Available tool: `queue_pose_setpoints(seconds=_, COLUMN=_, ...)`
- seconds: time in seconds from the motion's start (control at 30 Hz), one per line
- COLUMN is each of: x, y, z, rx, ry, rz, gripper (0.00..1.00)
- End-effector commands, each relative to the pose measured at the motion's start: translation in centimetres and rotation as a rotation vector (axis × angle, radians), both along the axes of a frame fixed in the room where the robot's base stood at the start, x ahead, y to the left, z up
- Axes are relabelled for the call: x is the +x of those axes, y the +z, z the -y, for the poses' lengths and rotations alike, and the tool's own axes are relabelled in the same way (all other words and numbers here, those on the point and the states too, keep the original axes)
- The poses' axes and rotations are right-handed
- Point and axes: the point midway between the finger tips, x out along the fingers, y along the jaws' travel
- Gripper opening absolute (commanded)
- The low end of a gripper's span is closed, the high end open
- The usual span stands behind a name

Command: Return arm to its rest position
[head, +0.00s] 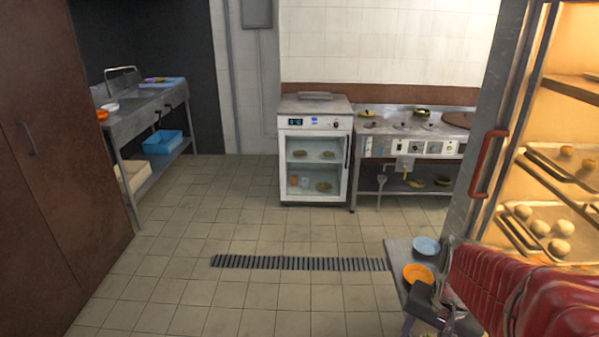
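A red ribbed shape at the bottom right of the head view looks like my arm, reaching in from the right edge. At its left end are dark grey and metallic parts that look like my gripper (438,308), low in the frame beside a grey counter. The fingertips are not distinct and the lower part is cut off by the frame edge. I cannot tell whether it is open or holds anything.
An orange bowl (418,273) and a light blue bowl (426,246) stand on the grey counter (398,252) by my gripper. A lit rack with trays (552,222) of buns is close on the right. A glass-door cabinet (316,150) and stove (415,140) stand behind. The tiled floor is clear.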

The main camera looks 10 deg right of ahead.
Motion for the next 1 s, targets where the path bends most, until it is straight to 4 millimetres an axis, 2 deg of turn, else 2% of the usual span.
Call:
queue_pose_setpoints(seconds=0.3, x=0.5, y=4.6, z=-6.3, rx=-0.1, ry=0.412, rz=0.085, gripper=0.58)
queue_pose_setpoints(seconds=0.7, x=0.2, y=10.0, z=-14.2, rx=-0.194, ry=0.705, rz=0.27, gripper=0.58)
queue_pose_setpoints(seconds=0.83, x=0.0, y=11.4, z=-16.2, rx=-0.206, ry=0.771, rz=0.327, gripper=0.58)
queue_pose_setpoints(seconds=1.0, x=0.0, y=11.7, z=-17.1, rx=-0.206, ry=0.807, rz=0.341, gripper=0.58)
